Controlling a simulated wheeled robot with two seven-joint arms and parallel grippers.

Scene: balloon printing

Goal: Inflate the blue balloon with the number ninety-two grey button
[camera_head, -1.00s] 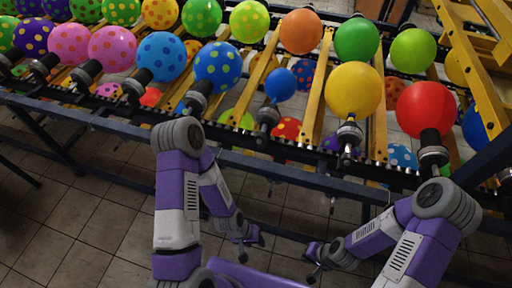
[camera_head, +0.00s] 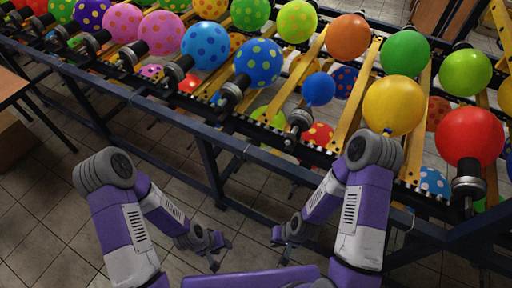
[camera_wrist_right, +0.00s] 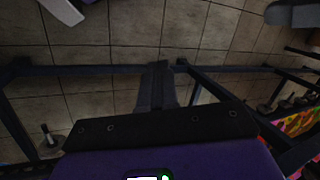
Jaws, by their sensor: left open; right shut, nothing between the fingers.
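A small plain blue balloon (camera_head: 318,89) sits on a nozzle of the balloon machine (camera_head: 215,120) in the head view. It is smaller than the balloons around it. No numbered grey button can be made out in either view. My left gripper (camera_head: 221,254) is low in front of the machine, open and empty, well apart from the balloon. My right gripper (camera_head: 281,248) is to the right of it, also over the floor, shut with nothing in it. The right wrist view shows mainly floor and dark frame bars.
A yellow balloon (camera_head: 393,105) and a red balloon (camera_head: 469,137) stand right of the blue one. A dotted blue balloon (camera_head: 258,63) is on its left. The machine's dark front rail (camera_head: 150,100) runs across. A table (camera_head: 12,88) is at far left. Tiled floor lies below.

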